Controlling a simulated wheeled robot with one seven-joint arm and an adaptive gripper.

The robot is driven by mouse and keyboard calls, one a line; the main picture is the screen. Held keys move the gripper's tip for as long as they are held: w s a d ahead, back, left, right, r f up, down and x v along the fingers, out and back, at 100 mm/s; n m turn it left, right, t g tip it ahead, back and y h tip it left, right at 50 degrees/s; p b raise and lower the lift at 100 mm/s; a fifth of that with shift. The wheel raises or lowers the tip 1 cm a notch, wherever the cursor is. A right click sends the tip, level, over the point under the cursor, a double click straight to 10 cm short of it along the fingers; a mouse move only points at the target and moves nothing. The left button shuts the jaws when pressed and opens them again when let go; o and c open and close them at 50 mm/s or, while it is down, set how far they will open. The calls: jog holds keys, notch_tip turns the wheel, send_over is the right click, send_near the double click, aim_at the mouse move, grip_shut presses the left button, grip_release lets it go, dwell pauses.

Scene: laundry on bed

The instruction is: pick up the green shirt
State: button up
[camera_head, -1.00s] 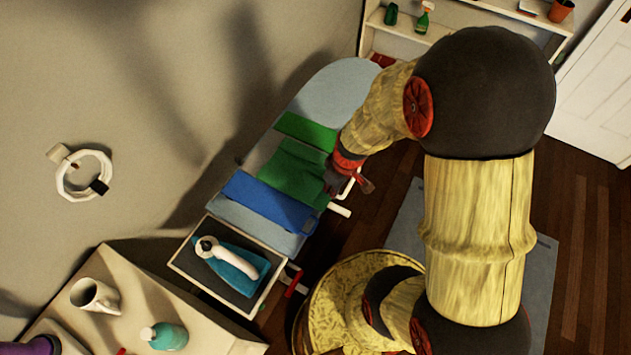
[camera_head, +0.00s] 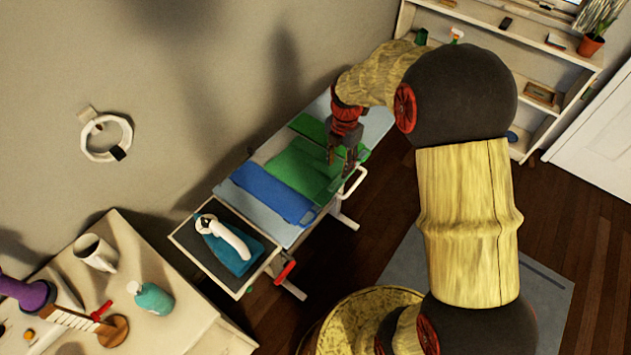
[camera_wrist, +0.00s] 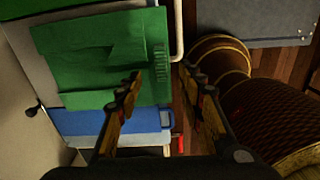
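The green shirt (camera_head: 300,168) lies flat on a light blue ironing board (camera_head: 378,125), beside a blue garment (camera_head: 262,194). A darker green strip of cloth (camera_head: 312,128) shows on its far side. In the wrist view the shirt (camera_wrist: 90,60) fills the upper left, with the blue garment (camera_wrist: 85,122) below it. My gripper (camera_head: 342,160) is over the shirt's right edge, fingers pointing down. In the wrist view my gripper (camera_wrist: 160,80) has its fingers apart with nothing between them. The left finger overlaps the shirt's edge in view; the right one is past the board's edge.
An iron (camera_head: 222,238) rests on a tray (camera_head: 190,262) at the board's near end. A white rail (camera_head: 354,181) runs along the board's right side. A table (camera_head: 190,325) with a mug (camera_head: 96,254) and a teal bottle (camera_head: 154,300) stands at the lower left. Shelves (camera_head: 480,28) stand behind.

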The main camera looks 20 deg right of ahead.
aim_at(337, 183)
jog(key=shift+n, duration=0.3)
jog(key=shift+f, duration=0.35)
jog(key=shift+f+b, duration=0.3)
jog(key=shift+f, duration=0.55)
jog(key=f, duration=0.1)
jog(key=f+b, duration=0.1)
jog(key=f, duration=0.3)
jog(key=shift+s+a+f+b, duration=0.1)
jog(key=shift+s+a+b, duration=0.15)
jog(key=shift+s+b, duration=0.05)
jog(key=shift+f, duration=0.1)
jog(key=shift+o, duration=0.4)
jog(key=shift+s, duration=0.1)
jog(key=shift+c, duration=0.5)
jog(key=shift+s+f, duration=0.1)
jog(key=c, duration=0.8)
grip_shut()
